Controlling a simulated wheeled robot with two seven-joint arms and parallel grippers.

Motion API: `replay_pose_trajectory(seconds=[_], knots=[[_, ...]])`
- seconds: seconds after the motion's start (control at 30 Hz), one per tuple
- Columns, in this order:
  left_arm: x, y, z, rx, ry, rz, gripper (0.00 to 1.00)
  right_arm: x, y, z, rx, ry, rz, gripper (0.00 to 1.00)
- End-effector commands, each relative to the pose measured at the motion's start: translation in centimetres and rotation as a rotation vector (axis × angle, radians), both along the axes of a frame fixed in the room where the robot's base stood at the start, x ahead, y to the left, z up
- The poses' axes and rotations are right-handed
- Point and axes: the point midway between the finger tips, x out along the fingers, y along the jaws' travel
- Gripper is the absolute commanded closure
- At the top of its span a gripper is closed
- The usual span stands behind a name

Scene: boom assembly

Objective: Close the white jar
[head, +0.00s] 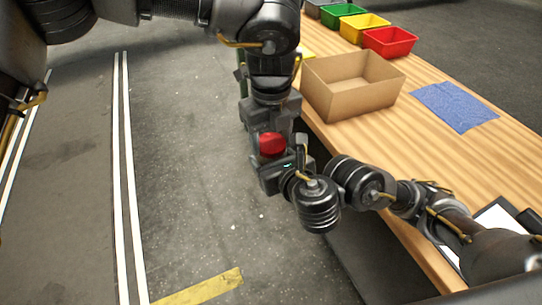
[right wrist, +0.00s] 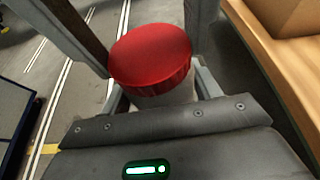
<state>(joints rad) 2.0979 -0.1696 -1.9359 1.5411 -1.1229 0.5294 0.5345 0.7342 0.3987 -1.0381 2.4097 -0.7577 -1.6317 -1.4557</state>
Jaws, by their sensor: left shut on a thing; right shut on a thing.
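The white jar (right wrist: 178,95) shows in the right wrist view as a pale body under the red lid (right wrist: 150,55). The lid sits level over the jar's top; whether it is seated on the thread I cannot tell. In the head view the lid (head: 271,144) shows red between my two grippers, and the jar body is hidden. My left gripper (head: 268,128) comes from above, its fingers on either side of the lid, shut on it. My right gripper (right wrist: 160,97) is below, its grey fingers shut around the jar body.
The wooden table (head: 440,165) lies to the right, with an open cardboard box (head: 350,95), a blue cloth (head: 455,105), and red (head: 390,42), yellow (head: 365,27) and green (head: 343,15) bins. The grippers are over the floor beside the table's edge.

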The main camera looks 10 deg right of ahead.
Motion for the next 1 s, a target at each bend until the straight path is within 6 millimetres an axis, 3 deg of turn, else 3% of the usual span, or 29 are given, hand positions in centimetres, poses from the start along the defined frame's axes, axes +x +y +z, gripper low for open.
replay_pose_trajectory(seconds=[0.2,0.3,0.47,0.5,0.67,1.0], knots=[[0.03,0.08,-0.03,0.003,0.0,-0.504,0.71,0.04,-0.06,0.0,0.0,0.0,-0.002,1.0],[0.05,0.07,-0.04,0.003,0.0,-0.672,0.71,0.04,-0.06,0.0,0.0,0.0,-0.002,1.0],[0.05,0.07,-0.04,0.003,0.0,-0.671,0.71,0.05,-0.07,0.0,0.0,0.0,-0.003,1.0],[0.06,0.08,-0.04,0.003,0.0,-0.671,0.38,0.05,-0.07,0.0,0.0,0.0,-0.003,1.0],[0.05,0.05,-0.03,0.002,0.0,-0.67,0.18,0.03,-0.05,0.01,-0.001,0.0,-0.002,1.0],[0.07,0.02,0.39,0.002,-0.001,-0.669,0.18,0.02,-0.03,0.02,0.0,0.0,-0.001,1.0]])
